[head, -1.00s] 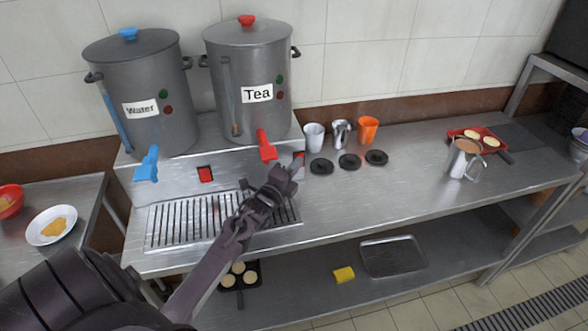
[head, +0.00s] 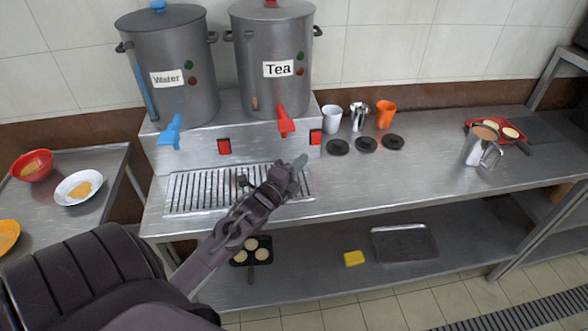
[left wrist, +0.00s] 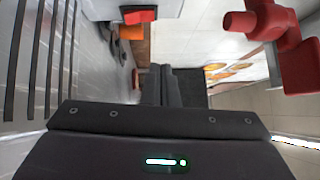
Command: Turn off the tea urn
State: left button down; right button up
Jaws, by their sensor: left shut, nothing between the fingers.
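The grey tea urn (head: 272,45), labelled "Tea", stands on a metal stand (head: 190,152), right of the water urn (head: 168,72). Its red tap (head: 285,120) hangs over the stand's front. A red switch (head: 316,137) sits on the stand's front, below and right of this tap; it also shows at the top of the left wrist view (left wrist: 140,16). I cannot tell whether it is on or off. My left gripper (head: 299,163) is shut and empty, just below and left of that switch in the head view. The red tap (left wrist: 275,35) is at right in the wrist view. My right gripper is out of view.
A second red switch (head: 224,146) is below the water urn, near its blue tap (head: 172,132). A drip grate (head: 200,192) lies under my left gripper.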

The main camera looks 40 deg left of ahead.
pick_arm(q)
jog(key=shift+s, duration=1.2)
jog(key=shift+r, duration=0.1)
jog(key=shift+d, duration=0.1)
